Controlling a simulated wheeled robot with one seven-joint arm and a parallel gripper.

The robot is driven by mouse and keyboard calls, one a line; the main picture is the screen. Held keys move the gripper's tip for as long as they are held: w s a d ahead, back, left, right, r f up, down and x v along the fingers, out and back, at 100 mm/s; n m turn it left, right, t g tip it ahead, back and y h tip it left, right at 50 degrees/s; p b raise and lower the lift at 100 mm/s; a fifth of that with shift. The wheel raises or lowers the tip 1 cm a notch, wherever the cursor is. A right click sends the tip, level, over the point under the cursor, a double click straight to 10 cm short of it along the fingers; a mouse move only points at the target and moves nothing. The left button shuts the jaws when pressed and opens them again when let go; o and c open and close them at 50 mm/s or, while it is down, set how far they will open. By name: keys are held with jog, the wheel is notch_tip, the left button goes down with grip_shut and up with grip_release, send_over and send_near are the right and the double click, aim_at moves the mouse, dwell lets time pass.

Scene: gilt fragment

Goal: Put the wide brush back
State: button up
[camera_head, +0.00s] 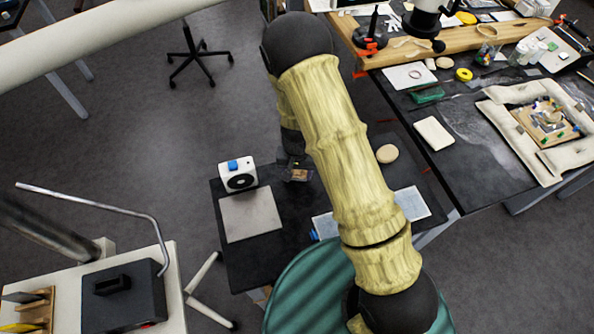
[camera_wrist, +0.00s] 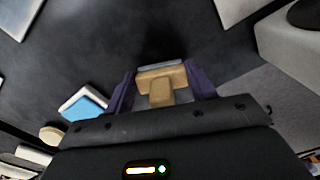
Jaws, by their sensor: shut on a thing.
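My gripper (camera_wrist: 167,78) is shut on the wide brush (camera_wrist: 161,90), whose tan wooden handle shows between the dark purple fingers in the wrist view. A pale grey band shows at the brush's far edge. In the head view the brush (camera_head: 299,175) is a small brown patch beneath my wrist, above the dark side table (camera_head: 265,265). My arm hides much of that area. I cannot tell from these views whether the brush touches the table.
A white device with a blue top (camera_head: 238,177) and a grey pad (camera_head: 250,214) are on the side table's left. A beige disc (camera_head: 387,153) lies to the right. A large workbench (camera_head: 470,140) bears a framed piece (camera_head: 546,122) among pale cushions. A wooden tool rack (camera_head: 38,308) stands lower left.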

jog(key=shift+f, duration=0.2)
jog(key=o, duration=0.9)
jog(key=shift+r, duration=0.1)
notch_tip(320, 180, up, 12)
jog(key=shift+r+b, duration=0.1)
jog(key=shift+b, duration=0.8)
